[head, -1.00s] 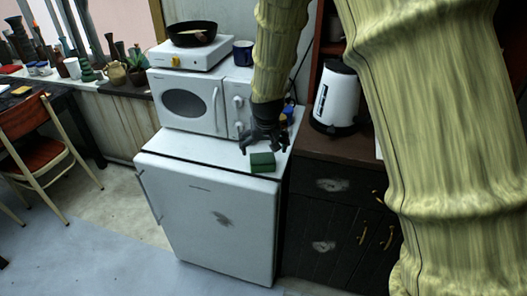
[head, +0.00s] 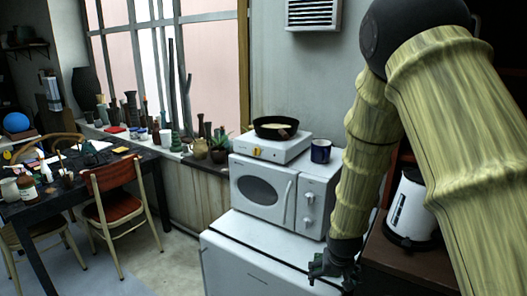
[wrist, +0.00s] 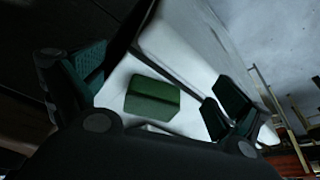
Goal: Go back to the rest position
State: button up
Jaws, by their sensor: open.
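My gripper (head: 333,276) hangs at the lower right in the head view, in front of the microwave's right side and over the white fridge top. It is open and empty, fingers pointing down. In the wrist view, its dark green finger pads are spread wide to the left and right. A green box-like block (wrist: 152,98) lies between and beyond them on the white top, apart from the fingers. The block does not show in the head view now. My bent arm fills the right of the head view.
A white kettle (head: 410,208) stands on the cabinet right, close to my arm. A chair (head: 120,188) and dark table are left.

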jog(key=s+f+g+p, duration=0.1)
jog(key=s+f, duration=0.4)
jog(key=s, duration=0.7)
jog(key=s+f+g+p, duration=0.1)
jog(key=s+f+p, duration=0.3)
jog(key=s, duration=0.9)
jog(key=s+f+n+g+p, duration=0.1)
jog(key=s+f+p, duration=0.2)
jog(key=s+f, duration=0.5)
jog(key=s, duration=0.5)
jog(key=shift+d+g+y, duration=0.3)
jog(key=shift+d+y, duration=0.05)
jog(key=shift+y, duration=0.05)
